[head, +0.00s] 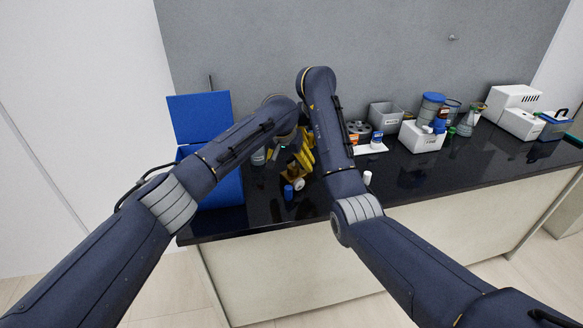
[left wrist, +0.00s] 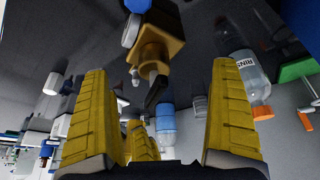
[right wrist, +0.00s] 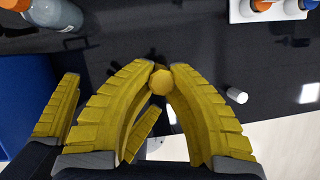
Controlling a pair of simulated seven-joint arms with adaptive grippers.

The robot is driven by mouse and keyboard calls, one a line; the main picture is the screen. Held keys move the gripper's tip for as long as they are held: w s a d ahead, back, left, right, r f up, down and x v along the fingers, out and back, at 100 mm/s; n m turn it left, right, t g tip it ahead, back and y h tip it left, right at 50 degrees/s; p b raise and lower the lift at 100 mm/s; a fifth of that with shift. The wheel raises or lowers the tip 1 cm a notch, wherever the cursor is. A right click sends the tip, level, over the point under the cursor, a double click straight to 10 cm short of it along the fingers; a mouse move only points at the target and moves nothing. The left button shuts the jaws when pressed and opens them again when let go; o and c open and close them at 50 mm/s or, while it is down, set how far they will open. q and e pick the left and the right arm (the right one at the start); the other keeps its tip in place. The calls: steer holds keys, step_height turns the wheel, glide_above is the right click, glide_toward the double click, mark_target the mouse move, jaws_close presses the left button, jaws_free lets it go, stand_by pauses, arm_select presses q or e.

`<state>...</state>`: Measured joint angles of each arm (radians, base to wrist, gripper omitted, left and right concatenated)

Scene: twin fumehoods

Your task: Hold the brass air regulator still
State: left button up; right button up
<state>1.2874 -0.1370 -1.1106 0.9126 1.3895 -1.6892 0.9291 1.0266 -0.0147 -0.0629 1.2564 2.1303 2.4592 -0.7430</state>
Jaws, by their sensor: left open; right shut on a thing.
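The brass air regulator (left wrist: 157,47) shows as a square brass body with a blue part and a white round part beside it, at the top of the left wrist view. My right gripper (right wrist: 162,72) is shut on it; a hexagonal brass end (right wrist: 163,82) shows between its fingertips in the right wrist view. My left gripper (left wrist: 158,70) is open, its two fingers apart on either side of the view, with the regulator beyond the tips. In the head view both grippers crowd together over the counter, and the arms partly hide them.
The black counter (head: 460,165) holds a blue open-lidded box (head: 215,190) left of the grippers. A white rack (head: 420,137) and white machines (head: 515,108) stand to the right. A bottle with an orange cap (right wrist: 55,14) is near the right gripper. A small white cylinder (right wrist: 237,95) lies nearby.

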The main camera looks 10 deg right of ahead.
mark_target(291, 165)
arm_select(q)
steer(key=shift+x, duration=1.95)
jaws_close()
steer(key=shift+a+f, duration=0.1)
steer(key=c, duration=0.9)
jaws_free()
steer(key=c, duration=0.8)
